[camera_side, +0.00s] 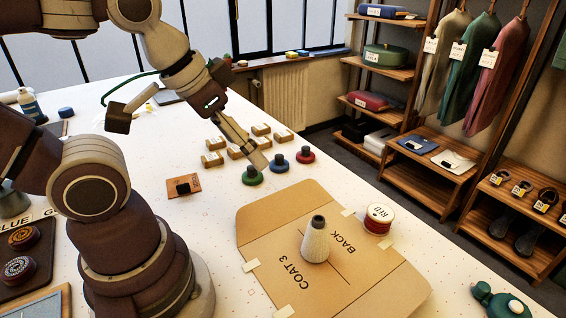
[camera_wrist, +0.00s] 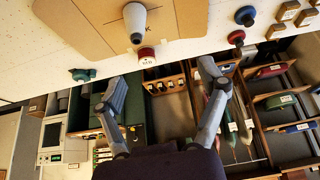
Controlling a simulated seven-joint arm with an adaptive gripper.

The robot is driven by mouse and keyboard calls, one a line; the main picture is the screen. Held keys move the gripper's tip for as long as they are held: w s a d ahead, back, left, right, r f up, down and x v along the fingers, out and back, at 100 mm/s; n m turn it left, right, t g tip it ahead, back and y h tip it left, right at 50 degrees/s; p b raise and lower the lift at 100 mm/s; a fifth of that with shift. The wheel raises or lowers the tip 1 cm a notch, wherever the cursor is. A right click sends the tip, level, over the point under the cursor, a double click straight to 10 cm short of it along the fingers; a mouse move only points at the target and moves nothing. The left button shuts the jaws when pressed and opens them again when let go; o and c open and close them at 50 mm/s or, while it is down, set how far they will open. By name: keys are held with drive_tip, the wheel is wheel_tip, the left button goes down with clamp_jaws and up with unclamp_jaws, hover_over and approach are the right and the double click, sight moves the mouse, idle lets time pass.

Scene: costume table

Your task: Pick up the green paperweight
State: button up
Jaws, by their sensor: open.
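The green paperweight (camera_side: 252,177) is a low round disc with a dark knob, standing on the white table left of a blue paperweight (camera_side: 278,164) and a red one (camera_side: 305,155). My gripper (camera_side: 257,158) appears just above and behind it in the side view; the exact gap cannot be told. In the wrist view my gripper (camera_wrist: 164,72) has its fingers spread wide with nothing between them. The blue paperweight (camera_wrist: 245,15) and red paperweight (camera_wrist: 236,38) show there at upper right; I cannot make out the green one in that view.
A cardboard coat pattern (camera_side: 270,225) with a pale cone (camera_side: 316,240) and a red-banded tin (camera_side: 379,218) lies in front. Several small labelled boxes (camera_side: 213,159) stand behind the paperweights. A teal object (camera_side: 497,300) sits at the front right. Shelves stand beyond the table edge.

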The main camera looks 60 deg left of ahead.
drive_tip(key=shift+o, duration=0.5)
drive_tip(key=n+g, duration=0.6)
drive_tip(key=n, duration=1.2)
hover_over(252, 167)
wheel_tip(252, 167, down, 10)
drive_tip(key=shift+w+a+f, duration=0.1)
drive_tip(key=shift+a+f, duration=0.05)
drive_tip(key=shift+f, duration=0.05)
wheel_tip(252, 167, down, 10)
drive_tip(key=shift+f, duration=0.15)
drive_tip(key=c, duration=1.4)
